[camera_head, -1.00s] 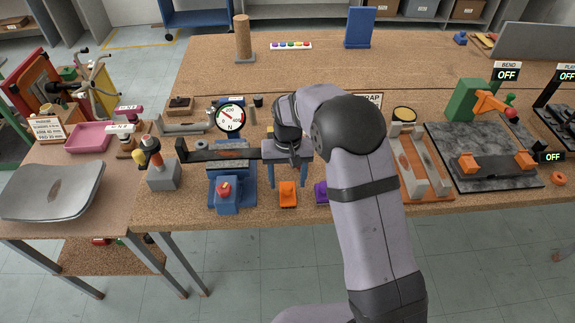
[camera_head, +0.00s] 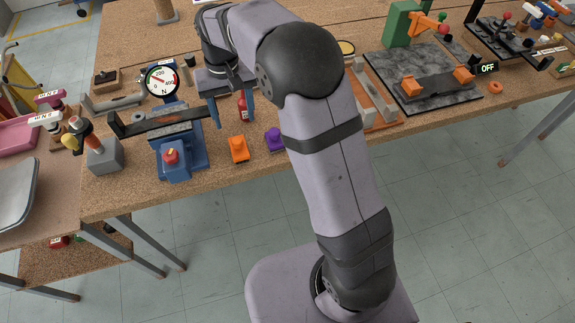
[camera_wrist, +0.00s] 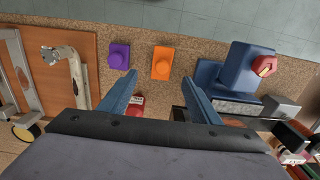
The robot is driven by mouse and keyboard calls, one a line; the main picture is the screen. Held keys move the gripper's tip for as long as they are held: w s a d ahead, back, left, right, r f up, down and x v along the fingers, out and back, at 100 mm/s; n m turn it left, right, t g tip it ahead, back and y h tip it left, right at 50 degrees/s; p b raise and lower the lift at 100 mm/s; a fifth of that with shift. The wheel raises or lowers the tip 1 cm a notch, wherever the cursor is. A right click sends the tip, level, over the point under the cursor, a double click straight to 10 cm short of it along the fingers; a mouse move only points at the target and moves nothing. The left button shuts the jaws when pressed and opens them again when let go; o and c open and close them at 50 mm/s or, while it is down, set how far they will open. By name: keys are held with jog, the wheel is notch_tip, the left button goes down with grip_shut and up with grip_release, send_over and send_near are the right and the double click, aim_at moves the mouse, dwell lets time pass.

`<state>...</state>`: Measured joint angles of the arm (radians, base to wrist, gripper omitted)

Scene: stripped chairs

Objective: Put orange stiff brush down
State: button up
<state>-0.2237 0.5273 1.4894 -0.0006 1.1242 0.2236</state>
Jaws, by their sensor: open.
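The orange stiff brush (camera_head: 238,149) rests on the cork-coloured bench top near its front edge. It also shows in the wrist view (camera_wrist: 163,63), beyond my fingertips and clear of them. My gripper (camera_head: 232,112) is open and empty, with its blue fingers pointing down above the bench, behind the brush. In the wrist view, my gripper's two fingers (camera_wrist: 169,82) stand wide apart with nothing held between them.
A purple block-like brush (camera_head: 274,139) lies right of the orange one. A blue vise (camera_head: 178,157) with a dark bar stands to the left. A small red object (camera_head: 242,106) is close by my fingers. A wooden board with metal rails (camera_head: 371,92) lies right.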

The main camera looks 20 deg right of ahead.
jog(key=s+d+f, duration=0.2)
jog(key=s+d, duration=0.3)
jog(key=s, duration=0.7)
jog(key=s+d+f, duration=0.2)
jog(key=s+d, duration=0.3)
jog(key=s, duration=0.6)
jog(key=shift+s+d+f, duration=0.2)
jog(key=shift+s+f, duration=0.1)
jog(key=shift+s, duration=0.05)
jog(key=shift+o, duration=0.5)
send_over(237, 140)
jog(key=shift+s+a+f+b, duration=0.1)
jog(key=shift+f+b, duration=0.25)
jog(key=shift+f, duration=0.25)
jog(key=shift+f+p, duration=1)
jog(key=shift+f, duration=0.65)
jog(key=shift+f+p, duration=0.8)
jog(key=shift+f, duration=1.2)
jog(key=c, duration=1.3)
